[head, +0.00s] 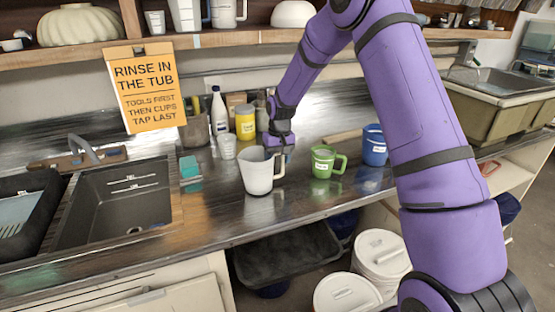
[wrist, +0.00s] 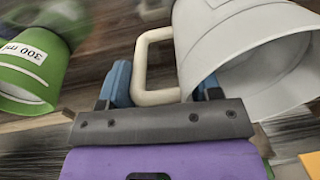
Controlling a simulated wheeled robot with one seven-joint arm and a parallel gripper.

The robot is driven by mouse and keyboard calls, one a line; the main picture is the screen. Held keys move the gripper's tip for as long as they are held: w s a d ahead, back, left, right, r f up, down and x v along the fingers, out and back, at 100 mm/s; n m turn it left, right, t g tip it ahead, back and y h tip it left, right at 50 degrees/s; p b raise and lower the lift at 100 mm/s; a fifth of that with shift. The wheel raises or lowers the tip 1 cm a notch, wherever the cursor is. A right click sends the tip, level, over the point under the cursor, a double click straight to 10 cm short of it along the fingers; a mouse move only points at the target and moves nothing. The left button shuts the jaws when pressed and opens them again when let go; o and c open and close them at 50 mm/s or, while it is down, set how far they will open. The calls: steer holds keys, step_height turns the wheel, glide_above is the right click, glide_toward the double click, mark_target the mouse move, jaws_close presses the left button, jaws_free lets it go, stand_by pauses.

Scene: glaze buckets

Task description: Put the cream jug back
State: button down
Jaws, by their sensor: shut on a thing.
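The cream jug (head: 257,173) is at the middle of the counter in the head view, its handle toward the right. My gripper (head: 279,148) is at the handle, reaching in from behind. In the wrist view the jug (wrist: 240,50) fills the upper right, and its handle (wrist: 143,65) lies between the blue fingers of my gripper (wrist: 163,88). The gripper is shut on the handle. I cannot tell whether the jug's base touches the counter.
A green jug (head: 322,163) stands just right of the cream jug, with a blue one (head: 374,148) beyond. A clear cup (head: 227,147), white bottle (head: 218,112) and yellow jar (head: 245,123) stand behind. The sink (head: 125,200) is left. A shelf (head: 200,42) runs above.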

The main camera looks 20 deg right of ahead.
steer(key=shift+f, duration=0.25)
steer(key=shift+c, duration=1.6)
jaws_free()
steer(key=shift+r, duration=0.1)
